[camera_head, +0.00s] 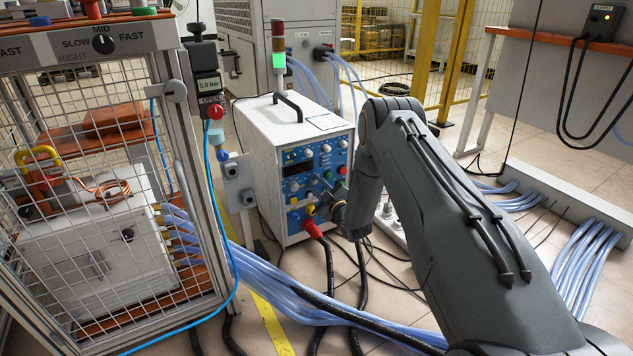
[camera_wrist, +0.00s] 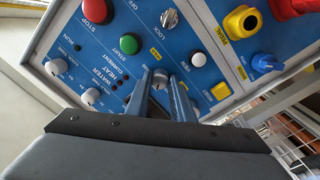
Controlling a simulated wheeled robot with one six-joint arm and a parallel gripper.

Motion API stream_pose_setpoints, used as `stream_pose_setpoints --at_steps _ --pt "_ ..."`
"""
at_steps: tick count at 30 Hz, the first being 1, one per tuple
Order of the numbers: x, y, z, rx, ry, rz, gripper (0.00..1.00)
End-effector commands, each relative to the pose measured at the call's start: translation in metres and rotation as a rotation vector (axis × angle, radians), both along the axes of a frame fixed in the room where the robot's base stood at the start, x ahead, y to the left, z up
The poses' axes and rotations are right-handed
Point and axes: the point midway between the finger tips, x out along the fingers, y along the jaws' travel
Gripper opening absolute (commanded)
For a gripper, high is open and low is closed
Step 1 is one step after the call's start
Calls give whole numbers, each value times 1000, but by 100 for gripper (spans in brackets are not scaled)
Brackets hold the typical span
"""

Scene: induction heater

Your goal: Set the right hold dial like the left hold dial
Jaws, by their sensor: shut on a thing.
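The blue control panel (camera_head: 300,180) is on the front of the white heater cabinet (camera_head: 277,130), and its face (camera_wrist: 205,30) shows at a steep angle in the wrist view. My gripper (camera_wrist: 163,85) is shut on a grey dial (camera_wrist: 160,76) near the middle of that view. The fingers hide part of it, and I cannot read its label or pointer. In the head view my arm hides part of the panel's right side, and the dial settings are too small to read.
Near the fingers are a red STOP button (camera_wrist: 97,10), a green button (camera_wrist: 120,72), a key lock (camera_wrist: 170,19) and a white button (camera_wrist: 198,60). A yellow connector (camera_wrist: 241,22) sits farther right. A wire cage (camera_head: 90,180) stands left; blue hoses (camera_head: 290,295) cross the floor.

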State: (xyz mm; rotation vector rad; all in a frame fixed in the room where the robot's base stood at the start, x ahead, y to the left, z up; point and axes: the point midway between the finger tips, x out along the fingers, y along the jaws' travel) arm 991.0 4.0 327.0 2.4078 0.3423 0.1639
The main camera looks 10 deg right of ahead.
Motion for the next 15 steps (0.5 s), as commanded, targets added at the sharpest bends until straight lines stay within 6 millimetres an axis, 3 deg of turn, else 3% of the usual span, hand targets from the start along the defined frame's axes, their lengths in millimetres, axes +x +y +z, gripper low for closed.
stream_pose_setpoints --at_steps 15 --pt "-2 1 -1 -438 -140 3 0"
